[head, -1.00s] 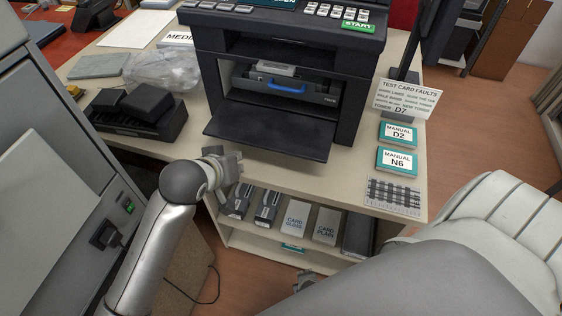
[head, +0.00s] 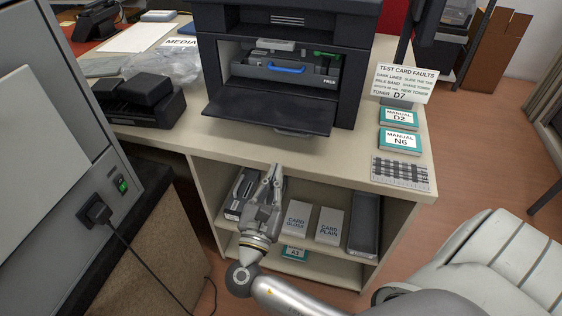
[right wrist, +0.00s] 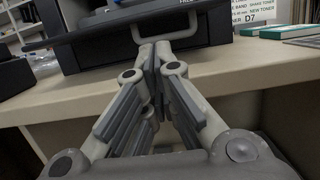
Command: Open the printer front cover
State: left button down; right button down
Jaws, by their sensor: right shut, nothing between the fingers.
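The printer (head: 345,75) stands on the desk, dark grey. Its front cover (head: 268,110) is folded down and lies out flat toward me. Inside the opening a grey drawer with a blue handle (head: 286,68) shows, with a green part behind it at the right. My right gripper (head: 275,168) is shut and empty, in front of the desk edge and below the cover. In the right wrist view its fingertips (right wrist: 154,48) meet just under the cover's edge; a light handle-like loop (right wrist: 165,26) shows there too. My left gripper is not in view.
The desk (head: 350,165) has a shelf below with the Card Gloss box (head: 296,220), the Card Plain box (head: 329,226) and dark cartridges. Manuals (head: 400,142) and a test print lie at right. A black tray (head: 150,105) stands at left. A white chair (head: 480,260) is at lower right.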

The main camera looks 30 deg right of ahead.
aim_at(287, 129)
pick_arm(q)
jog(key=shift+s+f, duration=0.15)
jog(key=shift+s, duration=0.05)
pick_arm(e)
jog(key=x, duration=0.9)
jog(key=shift+w+d, duration=0.2)
jog(key=shift+w, duration=0.1)
jog(key=shift+r+p, duration=0.2)
jog(key=shift+p, duration=0.35)
jog(key=r+g+y+p, duration=0.1)
jog(key=p, duration=0.5)
jog(key=shift+r+y, duration=0.25)
jog(key=shift+y, duration=0.15)
jog(key=r+g+p, duration=0.1)
jog(key=p, duration=0.3)
jog(key=shift+s+a+r+y, duration=0.15)
jog(key=shift+y, duration=0.15)
jog(key=shift+r+p, duration=0.2)
jog(key=shift+p, duration=0.45)
jog(key=shift+r+p, duration=0.25)
jog(key=shift+p, duration=0.2)
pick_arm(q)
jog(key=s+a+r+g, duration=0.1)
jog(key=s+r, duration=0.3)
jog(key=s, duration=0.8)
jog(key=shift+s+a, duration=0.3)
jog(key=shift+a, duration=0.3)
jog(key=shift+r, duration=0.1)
